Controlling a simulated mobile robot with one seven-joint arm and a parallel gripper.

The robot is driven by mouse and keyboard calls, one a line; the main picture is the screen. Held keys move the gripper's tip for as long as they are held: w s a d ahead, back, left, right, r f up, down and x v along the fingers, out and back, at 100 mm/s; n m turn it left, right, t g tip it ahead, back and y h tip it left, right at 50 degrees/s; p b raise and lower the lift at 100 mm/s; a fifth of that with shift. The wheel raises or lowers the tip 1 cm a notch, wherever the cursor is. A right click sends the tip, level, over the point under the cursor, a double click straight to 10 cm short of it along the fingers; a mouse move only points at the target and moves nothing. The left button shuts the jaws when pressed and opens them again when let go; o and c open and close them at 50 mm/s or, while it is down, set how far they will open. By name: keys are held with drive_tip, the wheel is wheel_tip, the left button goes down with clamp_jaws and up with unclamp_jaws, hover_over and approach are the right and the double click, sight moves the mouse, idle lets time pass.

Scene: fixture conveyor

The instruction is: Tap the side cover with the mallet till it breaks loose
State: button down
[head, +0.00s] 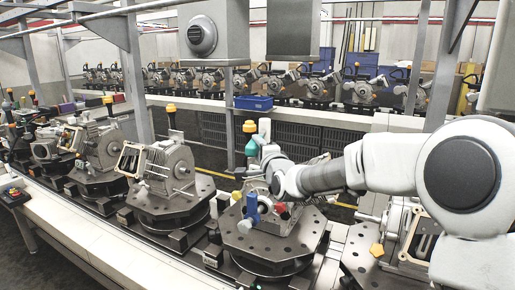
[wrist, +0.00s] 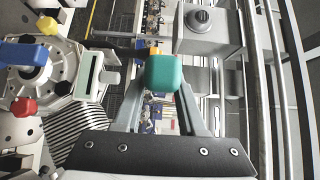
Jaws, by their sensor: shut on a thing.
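My gripper (wrist: 160,90) is shut on the mallet, whose teal block-shaped part (wrist: 163,74) shows between the two fingers in the wrist view. In the head view, a teal part of the mallet (head: 270,151) shows at my gripper (head: 268,165), above the middle fixture. The motor housing sits on that fixture, mostly hidden by my arm in the head view. In the wrist view, a pale many-sided plate (wrist: 60,85) on the left looks like the side cover, but I cannot be sure. It is left of the mallet, with a visible gap between them.
Another motor on a fixture (head: 165,172) stands to the left. An orange-capped beacon (head: 249,127) rises close to my gripper.

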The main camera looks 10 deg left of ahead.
wheel_tip(320, 180, down, 6)
drive_tip(key=b, duration=0.5)
drive_tip(key=shift+r+p, duration=1.75)
drive_tip(key=shift+r, duration=1.9)
drive_tip(key=shift+r+p, duration=1.25)
drive_tip(key=shift+r, duration=1.3)
drive_tip(key=shift+f, duration=0.1)
